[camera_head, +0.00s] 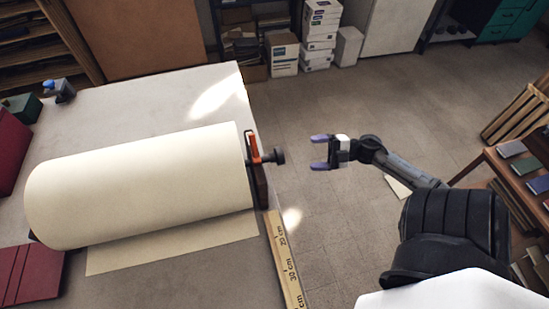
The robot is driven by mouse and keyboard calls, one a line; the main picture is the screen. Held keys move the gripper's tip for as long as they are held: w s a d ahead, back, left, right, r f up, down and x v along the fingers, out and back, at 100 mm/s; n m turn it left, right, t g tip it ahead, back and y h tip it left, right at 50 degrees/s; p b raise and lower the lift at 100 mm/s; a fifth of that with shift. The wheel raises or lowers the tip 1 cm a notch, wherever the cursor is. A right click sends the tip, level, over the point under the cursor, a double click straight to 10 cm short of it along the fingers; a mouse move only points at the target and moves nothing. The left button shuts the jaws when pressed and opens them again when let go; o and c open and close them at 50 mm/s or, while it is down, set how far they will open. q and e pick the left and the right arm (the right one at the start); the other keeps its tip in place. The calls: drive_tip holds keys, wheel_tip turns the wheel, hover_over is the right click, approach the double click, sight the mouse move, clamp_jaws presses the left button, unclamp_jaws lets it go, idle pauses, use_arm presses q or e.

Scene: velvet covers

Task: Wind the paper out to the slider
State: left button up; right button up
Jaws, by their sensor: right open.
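A large cream paper roll (140,187) lies across the table, with a flat sheet of paper (175,243) coming out under its near side. An orange bracket (253,147) and a dark crank knob (278,156) are at the roll's right end. A wooden ruler (286,262) marked in cm runs along the table's right edge; I cannot make out a slider on it. My right gripper (321,152), with purple fingertips, is open and empty to the right of the knob, apart from it, and points left. My left gripper is not in view.
The grey table (150,105) has bare room behind the roll. Dark red books (28,275) lie at its left, and a small blue-topped item (60,90) stands at the back left. Boxes (283,55) stand on the floor behind. A side table with books (510,149) is at the right.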

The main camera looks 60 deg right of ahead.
sight(274, 157)
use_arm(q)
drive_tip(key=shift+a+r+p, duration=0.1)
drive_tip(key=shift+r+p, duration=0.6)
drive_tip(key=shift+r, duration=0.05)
use_arm(e)
drive_tip(key=x, duration=1.3)
drive_tip(key=shift+w+a, duration=0.1)
drive_tip(key=shift+a, duration=0.1)
